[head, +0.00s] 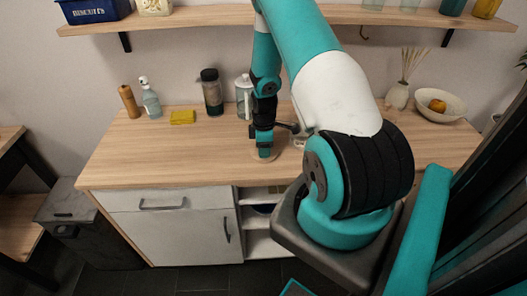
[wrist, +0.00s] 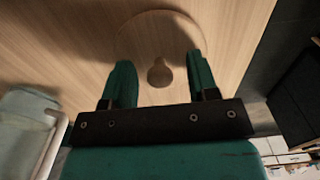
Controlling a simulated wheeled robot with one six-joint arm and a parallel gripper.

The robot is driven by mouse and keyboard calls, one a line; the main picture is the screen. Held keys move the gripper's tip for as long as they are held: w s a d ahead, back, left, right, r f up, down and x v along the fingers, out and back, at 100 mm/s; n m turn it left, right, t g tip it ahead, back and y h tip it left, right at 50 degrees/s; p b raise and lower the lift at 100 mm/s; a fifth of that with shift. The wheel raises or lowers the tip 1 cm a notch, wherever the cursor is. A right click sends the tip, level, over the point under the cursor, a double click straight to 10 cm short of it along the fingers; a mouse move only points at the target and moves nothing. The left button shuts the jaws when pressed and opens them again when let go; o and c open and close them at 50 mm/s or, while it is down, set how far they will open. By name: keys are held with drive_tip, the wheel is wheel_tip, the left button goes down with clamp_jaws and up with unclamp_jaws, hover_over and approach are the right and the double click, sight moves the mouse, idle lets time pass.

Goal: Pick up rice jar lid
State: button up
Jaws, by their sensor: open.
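The lid (wrist: 133,38) is a round, pale wooden disc lying flat on the wooden counter, with a round-ended knob (wrist: 159,73) in its middle. In the head view the lid (head: 256,157) shows as a pale disc below my gripper (head: 264,146), partly hidden by it. In the wrist view my gripper (wrist: 160,60) is open above the lid. Its two green fingers are on either side of the knob with space between them and it. Whether the fingertips touch the disc cannot be told.
A clear vessel with a white handle (wrist: 50,146) is close on the left in the wrist view. Behind stand a clear jug (head: 243,97), a dark-topped container (head: 212,95) and a yellow sponge (head: 182,117). The counter's front edge (head: 180,186) is near. The counter left of my gripper is clear.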

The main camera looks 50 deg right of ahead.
clamp_jaws()
drive_tip(key=shift+r, duration=0.1)
